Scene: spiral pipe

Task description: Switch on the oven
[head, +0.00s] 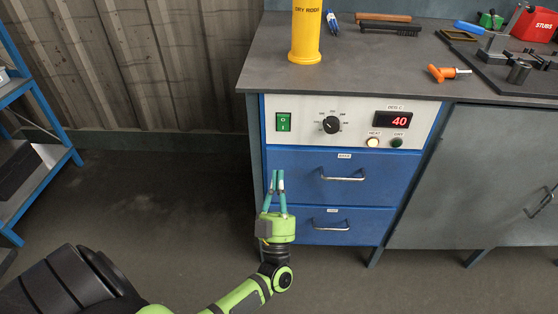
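The oven is a blue cabinet unit under the bench with a pale control panel (353,107) across its top. The panel has a green switch (283,122) at its left, a black dial (331,125), and a red display (399,121) reading 40. Below the display are a pale, bright-looking lamp (373,142) and a dark green one (396,142). My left gripper (277,173) points up in front of the left part of the upper blue drawer, below the switch and apart from it. Its teal fingers lean together at the tips, with nothing seen between them. My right gripper is out of view.
Two blue drawers (340,177) with protruding handles sit under the panel. The grey bench top (380,70) overhangs it and carries a yellow cylinder (305,32) and tools. Blue shelving (60,160) stands at the left. The floor (170,190) between is clear.

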